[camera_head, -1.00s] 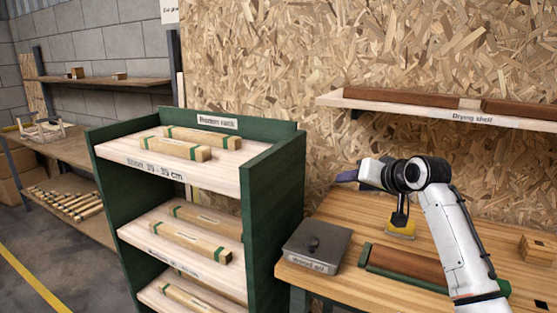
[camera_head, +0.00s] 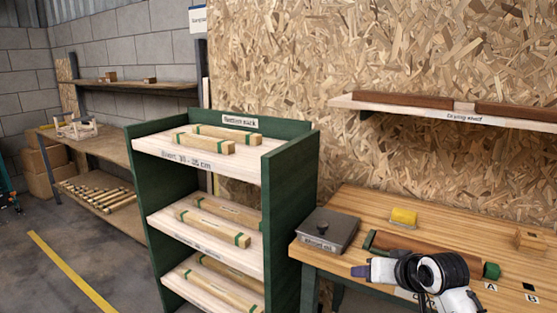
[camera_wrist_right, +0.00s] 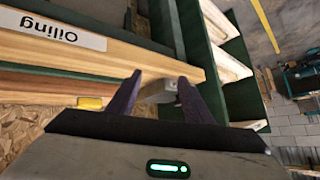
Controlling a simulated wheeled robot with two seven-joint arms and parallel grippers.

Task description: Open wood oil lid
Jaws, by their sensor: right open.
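The wood oil box (camera_head: 345,226) is a grey container with a flat lid and a small dark knob. It sits at the left end of the wooden bench, and its lid lies flat on it. My right gripper (camera_head: 357,271) is in front of the bench, below and right of the box and apart from it. In the right wrist view, the dark purple fingers of the gripper (camera_wrist_right: 158,92) are spread. A grey box shows beyond them, partly hidden by a finger. My left gripper is not in view.
A green rack (camera_head: 290,190) with wood pieces stands just left of the box. A yellow sponge (camera_head: 403,217) and a green-ended tray (camera_head: 370,240) holding brown wood lie right of it on the bench (camera_head: 450,225). A drying shelf (camera_head: 430,112) hangs above.

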